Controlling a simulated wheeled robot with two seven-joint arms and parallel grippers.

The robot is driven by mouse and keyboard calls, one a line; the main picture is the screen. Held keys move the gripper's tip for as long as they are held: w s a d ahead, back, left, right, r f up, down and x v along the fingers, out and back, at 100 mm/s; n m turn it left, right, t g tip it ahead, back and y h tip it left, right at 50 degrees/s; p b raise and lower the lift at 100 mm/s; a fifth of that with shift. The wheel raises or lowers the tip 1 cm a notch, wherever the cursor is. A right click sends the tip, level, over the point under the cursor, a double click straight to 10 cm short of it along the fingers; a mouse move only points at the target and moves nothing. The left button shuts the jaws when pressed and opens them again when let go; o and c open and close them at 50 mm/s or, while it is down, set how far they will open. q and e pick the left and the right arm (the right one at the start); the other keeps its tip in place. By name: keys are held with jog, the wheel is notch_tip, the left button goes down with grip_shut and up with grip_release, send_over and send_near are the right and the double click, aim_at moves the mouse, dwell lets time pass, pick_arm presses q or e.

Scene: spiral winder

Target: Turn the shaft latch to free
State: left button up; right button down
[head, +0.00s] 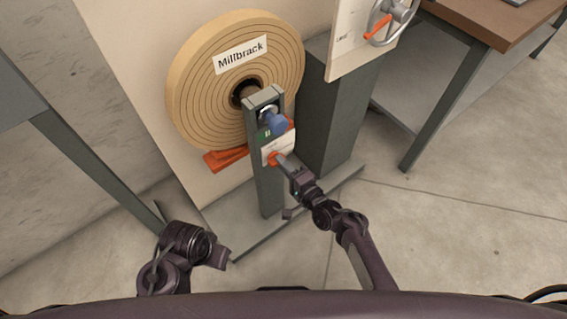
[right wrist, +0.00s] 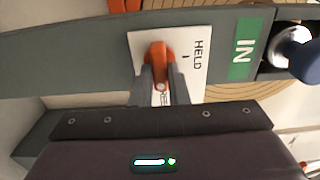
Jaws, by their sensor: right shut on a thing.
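The shaft latch (head: 272,159) is a small orange lever on a white label plate (right wrist: 199,72) fixed to the grey post (head: 266,190). In the right wrist view the orange latch (right wrist: 158,54) stands between my fingers. The plate reads HELD beside a short mark; another word is partly hidden behind my fingers. My right gripper (head: 281,163) is shut on the latch; its fingers also show in the right wrist view (right wrist: 160,84). My left gripper (head: 220,257) hangs low at the lower left, away from the post, and its jaws are not clear.
Above the latch are a green IN sign (right wrist: 242,56) and a blue knob (head: 275,124). A large tan roll (head: 190,85) labelled Millbrack sits behind the post. A handwheel panel (head: 348,55) and tables (head: 470,20) stand to the right.

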pick_arm(q)
jog(key=shift+f, duration=0.25)
pick_arm(e)
jog(key=c, duration=1.5)
grip_release()
pick_arm(q)
jog(key=shift+w+r, duration=0.1)
pick_arm(e)
jog(key=shift+o, duration=0.5)
